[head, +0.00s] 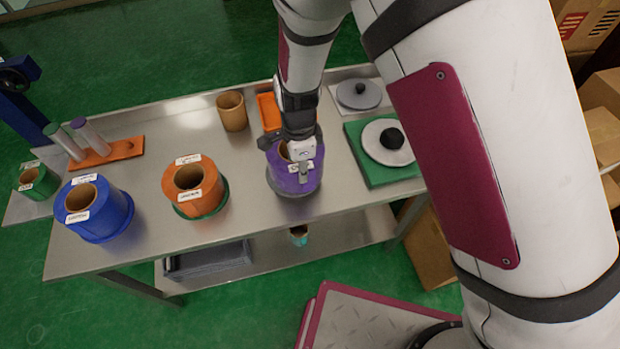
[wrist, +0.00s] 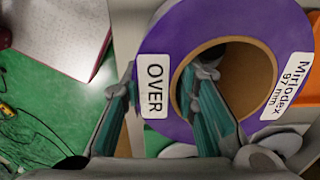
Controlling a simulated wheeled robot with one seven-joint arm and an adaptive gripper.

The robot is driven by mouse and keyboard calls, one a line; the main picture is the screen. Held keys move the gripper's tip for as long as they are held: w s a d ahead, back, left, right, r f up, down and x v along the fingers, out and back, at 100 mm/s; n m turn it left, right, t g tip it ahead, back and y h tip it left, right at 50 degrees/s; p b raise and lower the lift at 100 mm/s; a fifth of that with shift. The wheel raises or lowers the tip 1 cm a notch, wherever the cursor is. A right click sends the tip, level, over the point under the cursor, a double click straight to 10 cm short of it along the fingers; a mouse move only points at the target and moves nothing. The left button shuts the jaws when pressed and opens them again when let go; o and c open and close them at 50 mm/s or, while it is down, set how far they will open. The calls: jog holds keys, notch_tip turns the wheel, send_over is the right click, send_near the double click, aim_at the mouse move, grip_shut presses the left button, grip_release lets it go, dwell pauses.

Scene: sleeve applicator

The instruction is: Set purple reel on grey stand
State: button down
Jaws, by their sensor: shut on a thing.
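The purple reel (head: 287,178) is at the front edge of the steel table, right of the orange reel, with a dark grey rim at its foot. My gripper (head: 300,160) is over it from above. In the wrist view, one finger is outside the purple reel (wrist: 180,33) and the other is inside its brown core, so the jaws are shut on its wall. I cannot tell whether the reel is clear of the table.
A white disc with a black knob (head: 388,141) lies on a green square stand (head: 372,170). An orange reel (head: 193,190) and a blue reel (head: 95,207) stand to the left. A tan cup (head: 232,111) and an orange tray (head: 268,112) are behind.

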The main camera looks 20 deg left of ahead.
jog(key=shift+w+a+f, duration=0.3)
jog(key=shift+w+f, duration=0.05)
jog(key=shift+f, duration=0.25)
jog(key=shift+w+a+f, duration=0.25)
jog(key=shift+w+f, duration=0.05)
jog(key=shift+f, duration=0.3)
jog(key=shift+w+a+f, duration=0.3)
jog(key=shift+w+f, duration=0.05)
jog(key=shift+f, duration=0.25)
jog(key=shift+f, duration=0.1)
jog(key=c, duration=1.2)
grip_release()
jog(key=shift+c, duration=0.2)
notch_tip(320, 180, up, 12)
jog(key=shift+s+d, duration=0.1)
